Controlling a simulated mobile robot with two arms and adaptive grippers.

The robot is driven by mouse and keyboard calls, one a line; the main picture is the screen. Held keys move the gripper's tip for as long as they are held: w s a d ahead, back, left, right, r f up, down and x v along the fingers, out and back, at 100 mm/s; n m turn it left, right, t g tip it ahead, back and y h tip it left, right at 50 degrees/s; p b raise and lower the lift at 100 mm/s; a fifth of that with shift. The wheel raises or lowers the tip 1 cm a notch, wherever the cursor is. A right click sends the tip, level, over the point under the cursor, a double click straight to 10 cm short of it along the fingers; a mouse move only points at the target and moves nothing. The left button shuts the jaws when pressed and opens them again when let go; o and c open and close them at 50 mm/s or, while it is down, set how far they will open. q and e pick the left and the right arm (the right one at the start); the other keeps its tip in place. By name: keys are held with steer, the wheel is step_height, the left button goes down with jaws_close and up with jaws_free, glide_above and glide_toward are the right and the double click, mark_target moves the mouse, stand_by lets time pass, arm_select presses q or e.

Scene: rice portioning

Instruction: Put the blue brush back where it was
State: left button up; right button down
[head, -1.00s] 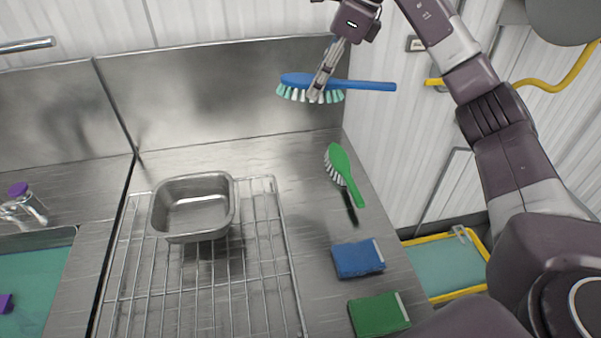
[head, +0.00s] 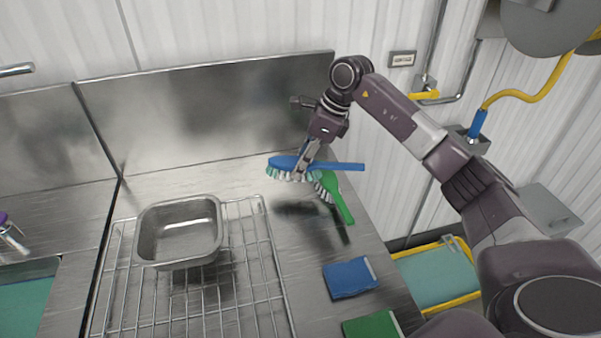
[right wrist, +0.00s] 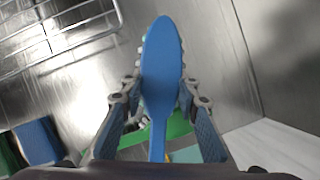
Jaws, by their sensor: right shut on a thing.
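The blue brush (head: 345,166) is held by my right gripper (head: 303,168), bristles down, above the steel counter near its back right. In the right wrist view the blue brush (right wrist: 162,65) lies between the two fingers of the right gripper (right wrist: 160,105). Its handle points right in the head view. The green brush (head: 337,196) lies on the counter just below and right of it, partly covered by the blue brush in the picture. My left gripper is not in view.
A steel pan (head: 180,258) stands on a wire rack (head: 262,290) to the left. A blue sponge (head: 350,278) and a green sponge (head: 371,327) lie near the counter's right edge. The steel backsplash (head: 210,105) rises behind. Counter between rack and brushes is clear.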

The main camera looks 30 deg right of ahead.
step_height(320, 180, down, 4)
steer(key=shift+r+p, duration=0.15)
steer(key=shift+p, duration=0.2)
steer(key=shift+f, duration=0.2)
steer(key=shift+f+b, duration=0.45)
steer(key=c, duration=1.5)
jaws_free()
steer(key=shift+r, duration=0.1)
